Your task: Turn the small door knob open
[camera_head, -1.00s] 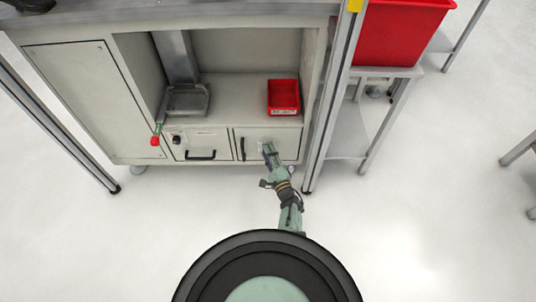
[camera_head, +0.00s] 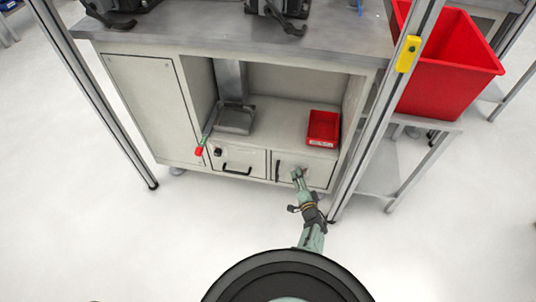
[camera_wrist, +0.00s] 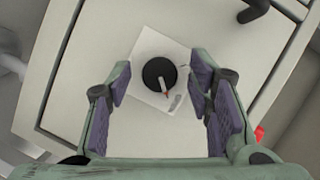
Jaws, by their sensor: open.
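In the wrist view, a small round black door knob (camera_wrist: 154,72) with a pale pointer mark and red tip sits on a white square plate (camera_wrist: 148,48) on a light panel. My gripper (camera_wrist: 160,82) is open, with one purple-padded finger on each side of the knob. A gap shows between each finger and the knob, so it is not gripped. In the head view, my gripper (camera_head: 297,175) is at the front of the right cabinet door (camera_head: 318,176). There the knob is too small or too covered to make out.
A black handle (camera_head: 278,170) is at the left of that door. The left drawer front (camera_head: 255,162) has a black knob (camera_head: 218,152) and black handle (camera_head: 236,171). A red bin (camera_head: 323,128) stands on the shelf above. A metal post (camera_head: 385,115) rises at right.

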